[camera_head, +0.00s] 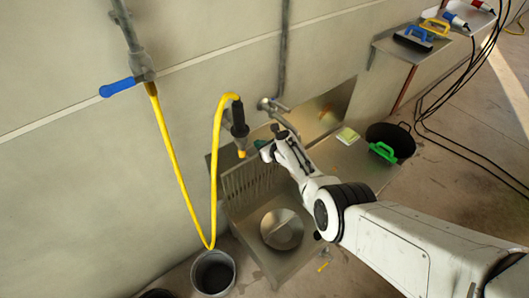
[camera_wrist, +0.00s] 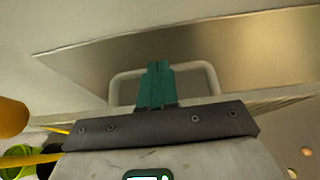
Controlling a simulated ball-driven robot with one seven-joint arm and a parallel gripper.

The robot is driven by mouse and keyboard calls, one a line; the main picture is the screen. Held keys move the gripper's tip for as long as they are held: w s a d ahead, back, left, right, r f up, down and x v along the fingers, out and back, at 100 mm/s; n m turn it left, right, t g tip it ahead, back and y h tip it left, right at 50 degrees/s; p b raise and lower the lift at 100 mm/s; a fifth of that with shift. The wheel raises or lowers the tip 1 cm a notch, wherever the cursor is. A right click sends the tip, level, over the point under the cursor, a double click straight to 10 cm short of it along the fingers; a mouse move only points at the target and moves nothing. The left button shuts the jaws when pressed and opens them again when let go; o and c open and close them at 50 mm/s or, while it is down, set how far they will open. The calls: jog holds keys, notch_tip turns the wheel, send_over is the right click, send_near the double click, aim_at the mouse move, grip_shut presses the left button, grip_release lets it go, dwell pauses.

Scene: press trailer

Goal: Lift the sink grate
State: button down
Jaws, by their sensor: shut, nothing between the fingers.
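The slatted metal sink grate (camera_head: 250,184) is at the back left of the steel sink in the head view; it looks tilted up at the wall side. My gripper (camera_head: 262,146) is just above its upper right end. In the wrist view, my teal fingers (camera_wrist: 158,68) are closed together with nothing between them. They overlap a pale loop handle (camera_wrist: 208,76), with the loop showing on both sides of them. I cannot tell whether the fingers pass through the loop or touch it. The handle's link to the grate is hidden.
A yellow hose (camera_head: 217,170) with a black nozzle (camera_head: 239,118) hangs left of my gripper. A round metal piece (camera_head: 282,229) lies in the sink. A bucket (camera_head: 213,272) stands below left. A sponge (camera_head: 348,136), black pan (camera_head: 391,137) and green-handled brush (camera_head: 383,152) lie right.

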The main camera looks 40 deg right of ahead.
jog(key=shift+w+f+b, duration=0.1)
jog(key=shift+w+b, duration=0.2)
jog(key=shift+w, duration=0.55)
jog(key=shift+r, duration=0.2)
